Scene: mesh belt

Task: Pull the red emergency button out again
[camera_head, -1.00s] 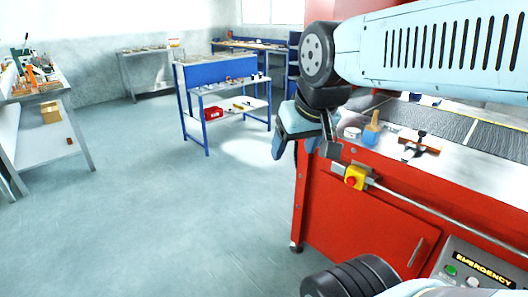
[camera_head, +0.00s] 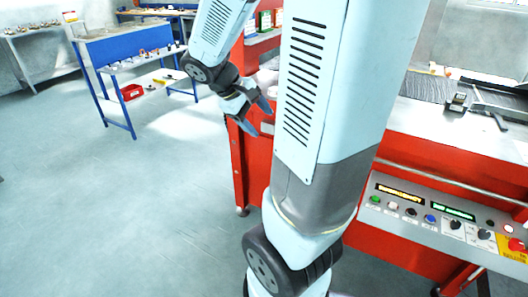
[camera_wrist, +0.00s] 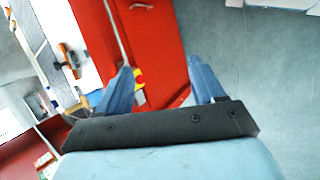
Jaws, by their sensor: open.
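My gripper (camera_head: 256,117) is open and empty in the head view, in front of the red machine's left end. Its two blue fingers also show spread in the wrist view (camera_wrist: 159,70). There, a small yellow piece (camera_wrist: 139,76) on the red front, partly hidden by the left finger, looks like the yellow button housing. In the head view my arm covers that spot. A second red button (camera_head: 517,244) on a yellow base sits at the right end of the control panel (camera_head: 425,229). I cannot tell how far either button is pressed in.
The red machine (camera_head: 420,122) carries a dark mesh belt (camera_head: 428,87) and a long front rail. A blue table (camera_head: 130,45) with a red bin (camera_head: 131,92) stands at the left. The grey floor (camera_head: 110,190) between is clear.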

